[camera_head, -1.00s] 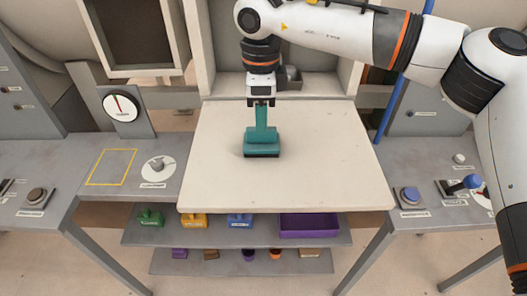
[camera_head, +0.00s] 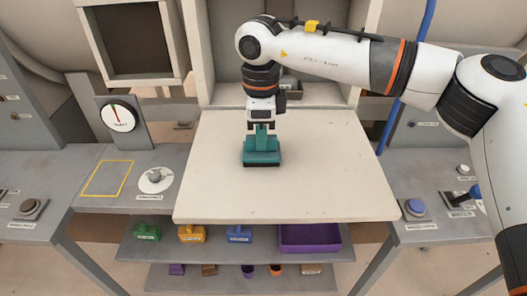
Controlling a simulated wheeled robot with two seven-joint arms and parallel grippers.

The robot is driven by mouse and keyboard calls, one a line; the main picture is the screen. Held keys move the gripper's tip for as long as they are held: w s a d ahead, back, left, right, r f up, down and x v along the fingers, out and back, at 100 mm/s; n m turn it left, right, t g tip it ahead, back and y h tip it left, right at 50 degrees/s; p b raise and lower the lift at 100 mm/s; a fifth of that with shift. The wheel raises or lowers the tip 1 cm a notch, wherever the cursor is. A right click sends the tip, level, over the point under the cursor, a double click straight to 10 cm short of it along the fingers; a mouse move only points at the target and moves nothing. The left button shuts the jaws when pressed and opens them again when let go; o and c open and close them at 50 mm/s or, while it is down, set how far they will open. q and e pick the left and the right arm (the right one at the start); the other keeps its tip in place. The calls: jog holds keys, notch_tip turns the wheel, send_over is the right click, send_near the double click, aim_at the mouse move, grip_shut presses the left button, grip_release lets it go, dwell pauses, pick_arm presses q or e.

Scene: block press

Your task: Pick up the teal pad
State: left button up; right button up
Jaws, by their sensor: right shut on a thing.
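The teal pad (camera_head: 262,152) has a wide block base and a narrower upright handle. It is upright on the pale press table, left of the table's middle. My right gripper (camera_head: 262,124) comes down from above and is shut on the top of the teal handle. I cannot tell whether the base touches the table or hangs just above it. My left gripper is not in view.
The pale table (camera_head: 330,185) is otherwise clear. Below it, a shelf holds green (camera_head: 147,232), yellow (camera_head: 192,233) and blue (camera_head: 239,233) pads and a purple tray (camera_head: 310,238). A dial gauge (camera_head: 118,116) stands left, and a blue button (camera_head: 415,207) sits right.

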jog(key=shift+r, duration=0.15)
jog(key=shift+r+p, duration=1.3)
jog(key=shift+r, duration=0.85)
jog(key=shift+d+f, duration=0.1)
